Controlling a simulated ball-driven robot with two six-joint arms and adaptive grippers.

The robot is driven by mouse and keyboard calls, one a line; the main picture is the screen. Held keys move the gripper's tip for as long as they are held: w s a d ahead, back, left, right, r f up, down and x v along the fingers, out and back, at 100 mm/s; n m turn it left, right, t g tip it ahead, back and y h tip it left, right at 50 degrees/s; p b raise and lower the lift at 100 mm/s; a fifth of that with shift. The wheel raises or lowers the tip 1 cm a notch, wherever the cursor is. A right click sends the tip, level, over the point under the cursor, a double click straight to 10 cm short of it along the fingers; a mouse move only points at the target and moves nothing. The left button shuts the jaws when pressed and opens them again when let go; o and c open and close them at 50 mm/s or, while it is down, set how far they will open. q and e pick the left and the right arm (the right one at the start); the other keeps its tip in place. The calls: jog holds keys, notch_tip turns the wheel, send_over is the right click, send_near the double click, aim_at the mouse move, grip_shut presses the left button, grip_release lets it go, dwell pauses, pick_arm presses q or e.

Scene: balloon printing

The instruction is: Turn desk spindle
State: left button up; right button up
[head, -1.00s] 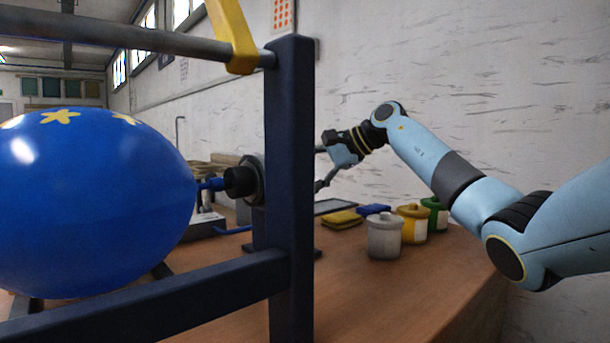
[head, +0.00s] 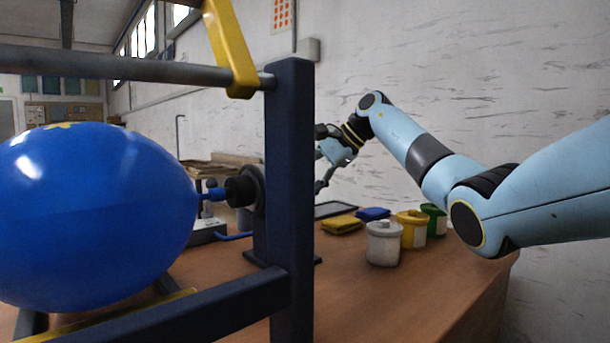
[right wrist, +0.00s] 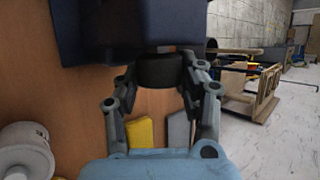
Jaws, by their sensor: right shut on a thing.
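A blue balloon (head: 95,215) lies sideways at the left in the head view, its neck on the black spindle end (head: 240,190) at the dark blue frame post (head: 290,200). A bit of yellow print shows at its top. My right gripper (head: 322,160) reaches the far side of the post, its tips partly hidden by it. In the right wrist view the right gripper (right wrist: 158,85) is shut on a black round spindle knob (right wrist: 160,70) under the dark blue frame (right wrist: 130,25). My left gripper is not in view.
A white pot (head: 384,245), a yellow pot (head: 412,230) and a green pot (head: 435,220) stand on the wooden desk (head: 430,280). Yellow (head: 342,225) and blue (head: 374,214) pads lie behind them. A grey bar (head: 130,62) with a yellow bracket (head: 231,50) runs above the balloon.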

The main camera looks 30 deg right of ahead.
jog(key=shift+m+g+h, duration=0.4)
jog(key=shift+g, duration=1.4)
jog(key=o, duration=1.2)
jog(key=v, duration=1.2)
jog(key=shift+w, duration=0.15)
